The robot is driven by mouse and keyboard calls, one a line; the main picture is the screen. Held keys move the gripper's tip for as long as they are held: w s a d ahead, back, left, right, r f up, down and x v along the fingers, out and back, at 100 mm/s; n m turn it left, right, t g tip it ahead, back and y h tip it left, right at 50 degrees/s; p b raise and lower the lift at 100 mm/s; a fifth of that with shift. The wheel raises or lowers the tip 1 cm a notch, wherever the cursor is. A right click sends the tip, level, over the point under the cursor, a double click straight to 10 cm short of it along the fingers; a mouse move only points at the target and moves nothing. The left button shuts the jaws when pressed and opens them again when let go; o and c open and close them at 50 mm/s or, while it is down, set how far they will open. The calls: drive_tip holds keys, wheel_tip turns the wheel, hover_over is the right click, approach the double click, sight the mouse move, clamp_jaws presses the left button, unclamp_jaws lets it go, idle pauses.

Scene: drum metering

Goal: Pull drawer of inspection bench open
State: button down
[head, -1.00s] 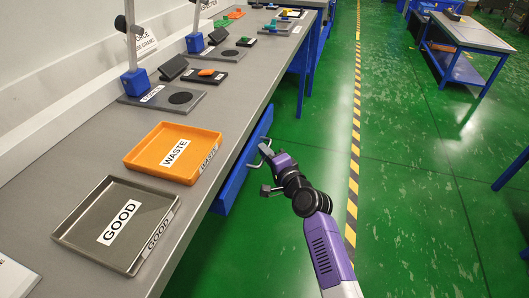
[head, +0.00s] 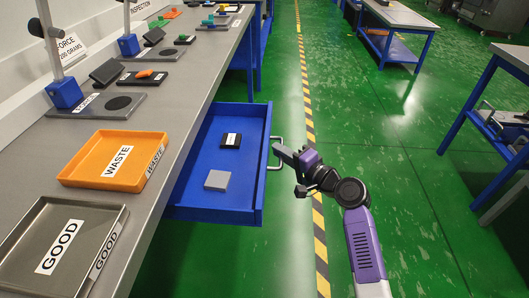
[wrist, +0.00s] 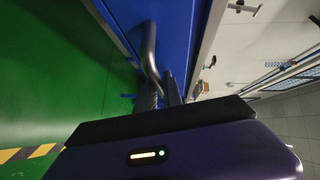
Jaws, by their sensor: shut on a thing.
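The blue drawer (head: 180,210) of the inspection bench (head: 140,190) stands well out from under the bench top in the head view. A black labelled block (head: 231,141) and a grey block (head: 217,180) lie inside it. My gripper (head: 279,152) is at the drawer's metal handle (head: 274,143) on the front panel, shut on it. In the wrist view the handle (wrist: 149,50) runs down from the blue drawer front (wrist: 170,30) to my gripper (wrist: 160,97), whose fingertips are partly hidden behind the purple gripper body.
An orange WASTE tray (head: 85,163) and a grey GOOD tray (head: 30,235) stand on the bench top beside the drawer. Scales (head: 100,106) stand farther back. The green floor right of the drawer is clear up to another blue-legged bench (head: 490,125).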

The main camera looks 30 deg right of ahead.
drive_tip(key=shift+s+d, duration=0.45)
drive_tip(key=shift+d, duration=0.1)
drive_tip(key=c, duration=1.8)
unclamp_jaws()
drive_tip(key=s, duration=0.5)
drive_tip(key=s+d+r+p, duration=0.1)
drive_tip(key=s, duration=0.1)
drive_tip(key=shift+s, duration=0.3)
